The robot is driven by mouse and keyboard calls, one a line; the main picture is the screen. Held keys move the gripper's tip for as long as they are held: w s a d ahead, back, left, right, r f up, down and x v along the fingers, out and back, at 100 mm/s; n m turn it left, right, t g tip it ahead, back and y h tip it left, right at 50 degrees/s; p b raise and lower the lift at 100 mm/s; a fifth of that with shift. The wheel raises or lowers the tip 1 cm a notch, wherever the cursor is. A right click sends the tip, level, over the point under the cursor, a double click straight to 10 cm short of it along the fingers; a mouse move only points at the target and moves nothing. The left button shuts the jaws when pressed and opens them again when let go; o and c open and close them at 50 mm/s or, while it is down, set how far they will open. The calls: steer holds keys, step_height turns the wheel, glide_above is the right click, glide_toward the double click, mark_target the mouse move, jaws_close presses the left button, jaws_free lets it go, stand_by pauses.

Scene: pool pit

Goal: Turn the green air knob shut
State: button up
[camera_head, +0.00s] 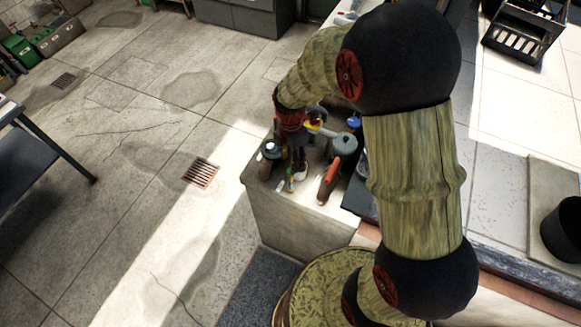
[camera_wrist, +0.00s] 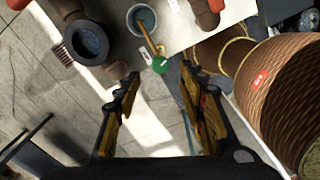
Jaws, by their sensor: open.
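The green knob (camera_wrist: 160,64) is a small green disc in the wrist view, at the end of a thin yellow-orange stem (camera_wrist: 148,38). My gripper (camera_wrist: 159,72) is open and empty, with one finger on each side of the knob in the picture. The knob appears beyond the fingertips; I cannot tell the gap, and no touch shows. In the head view, my gripper (camera_head: 299,165) points down over the bench top, partly hidden by my arm. A small green spot (camera_head: 290,184) beside it there may be the knob.
The pale bench (camera_head: 290,220) bears a red-handled item (camera_head: 328,181), a grey-green round lid (camera_head: 344,144) and a blue knob (camera_head: 354,120). A large brown ribbed cylinder (camera_wrist: 280,85) stands close on the right in the wrist view. Open floor lies left of the bench.

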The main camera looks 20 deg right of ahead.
steer(key=shift+f, duration=2.8)
steer(key=shift+c, duration=1.3)
steer(key=c, duration=0.8)
